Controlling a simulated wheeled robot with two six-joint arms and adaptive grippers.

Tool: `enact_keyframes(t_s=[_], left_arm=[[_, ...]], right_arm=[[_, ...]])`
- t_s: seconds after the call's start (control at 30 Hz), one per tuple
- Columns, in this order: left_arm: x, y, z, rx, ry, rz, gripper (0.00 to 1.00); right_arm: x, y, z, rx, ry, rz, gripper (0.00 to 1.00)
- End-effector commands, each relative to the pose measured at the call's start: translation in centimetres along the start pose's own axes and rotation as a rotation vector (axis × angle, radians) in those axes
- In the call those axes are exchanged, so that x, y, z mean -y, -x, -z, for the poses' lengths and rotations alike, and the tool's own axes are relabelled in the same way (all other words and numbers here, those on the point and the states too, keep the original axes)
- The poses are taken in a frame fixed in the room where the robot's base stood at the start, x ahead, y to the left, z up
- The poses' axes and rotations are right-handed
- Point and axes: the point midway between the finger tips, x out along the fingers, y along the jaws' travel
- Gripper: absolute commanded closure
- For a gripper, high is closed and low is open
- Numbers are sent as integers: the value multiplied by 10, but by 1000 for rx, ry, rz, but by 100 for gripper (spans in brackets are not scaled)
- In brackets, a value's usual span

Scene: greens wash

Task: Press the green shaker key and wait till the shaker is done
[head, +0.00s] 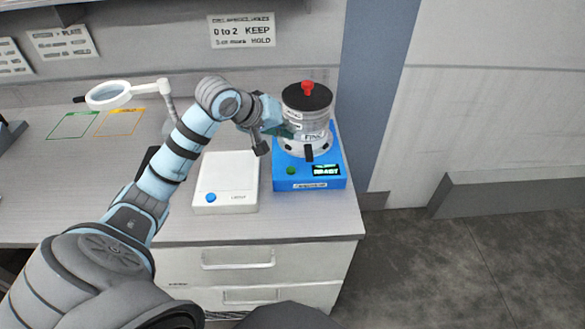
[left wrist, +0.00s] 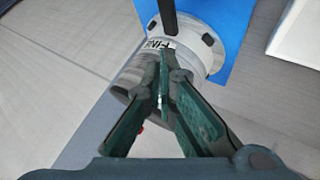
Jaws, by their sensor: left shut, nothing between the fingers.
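The shaker (head: 336,181) is a blue base with a green key (head: 290,170) at its front left and a small dark display (head: 326,170) with green text that seems to read READY. On it stands a round sieve stack (head: 318,126) with a FINE label, a black lid and a red knob. My left gripper (head: 292,132) is shut and empty, at the left side of the stack and above and behind the key. In the left wrist view its closed fingertips (left wrist: 163,62) lie over the stack (left wrist: 190,52); the key is not visible there. My right gripper is not in view.
A white scale (head: 226,180) with a blue button stands left of the shaker. A magnifier lamp (head: 110,95) and green and yellow marked squares lie further left. The bench's right edge is close to the shaker. A wall sign hangs behind.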

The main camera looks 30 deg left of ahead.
Motion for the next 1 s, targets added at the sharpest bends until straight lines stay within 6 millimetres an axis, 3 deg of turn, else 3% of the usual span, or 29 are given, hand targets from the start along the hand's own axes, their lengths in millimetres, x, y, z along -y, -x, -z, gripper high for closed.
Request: enact_keyframes(t_s=[0.27, 0.6, 0.7, 1.0], left_arm=[[7, -11, -8, 3, 1, -1, 100], [31, -46, -34, 4, 1, -2, 100], [39, -57, -41, 2, 0, -3, 100], [43, -63, -46, 2, 0, -4, 100]], right_arm=[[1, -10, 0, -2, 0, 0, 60], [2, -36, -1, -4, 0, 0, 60], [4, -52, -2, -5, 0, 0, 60], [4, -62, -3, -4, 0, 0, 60]])
